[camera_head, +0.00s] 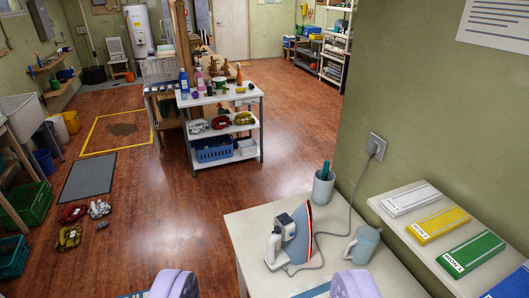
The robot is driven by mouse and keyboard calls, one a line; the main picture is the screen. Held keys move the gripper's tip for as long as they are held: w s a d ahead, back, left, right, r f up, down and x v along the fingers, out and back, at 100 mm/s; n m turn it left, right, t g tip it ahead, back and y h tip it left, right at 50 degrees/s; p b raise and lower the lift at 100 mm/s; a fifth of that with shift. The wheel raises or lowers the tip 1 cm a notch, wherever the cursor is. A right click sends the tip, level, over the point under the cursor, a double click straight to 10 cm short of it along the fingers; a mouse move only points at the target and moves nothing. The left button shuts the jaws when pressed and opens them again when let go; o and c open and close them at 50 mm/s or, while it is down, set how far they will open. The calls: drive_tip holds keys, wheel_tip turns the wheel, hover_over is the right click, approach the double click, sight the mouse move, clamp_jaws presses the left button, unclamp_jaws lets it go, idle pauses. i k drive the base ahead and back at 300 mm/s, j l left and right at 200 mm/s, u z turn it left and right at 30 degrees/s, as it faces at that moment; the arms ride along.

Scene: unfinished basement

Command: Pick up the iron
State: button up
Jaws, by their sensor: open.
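The iron (296,235) stands upright on its heel on a pale table (247,231) at the lower right. It has a blue body, a white handle and base, and a soleplate facing right. A cord runs from it to a wall outlet (376,145). My gripper (262,287) shows at the bottom edge as two lilac rounded fingers set wide apart. It is open and empty, on the near side of the iron. The iron stands beyond the gap between the fingers, apart from both. The finger tips' lower parts are cut off by the frame.
A cup with a teal item (323,188) stands behind the iron, and a grey-blue mug (362,246) to its right. A shelf with coloured boxes (438,225) is at the right by the wall. A white shelving cart (222,125) stands farther back. Wooden floor lies open between.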

sight(296, 250)
drive_tip(key=i+j+z, duration=0.15)
drive_tip(key=z, duration=1)
drive_tip(key=i+j+z, duration=0.15)
drive_tip(key=j+z, duration=0.2)
drive_tip(key=j, duration=0.2)
drive_tip(key=j+z, duration=0.3)
drive_tip(key=j, duration=0.3)
drive_tip(key=j+z, duration=0.35)
drive_tip(key=j, duration=0.25)
drive_tip(key=i+j, duration=0.05)
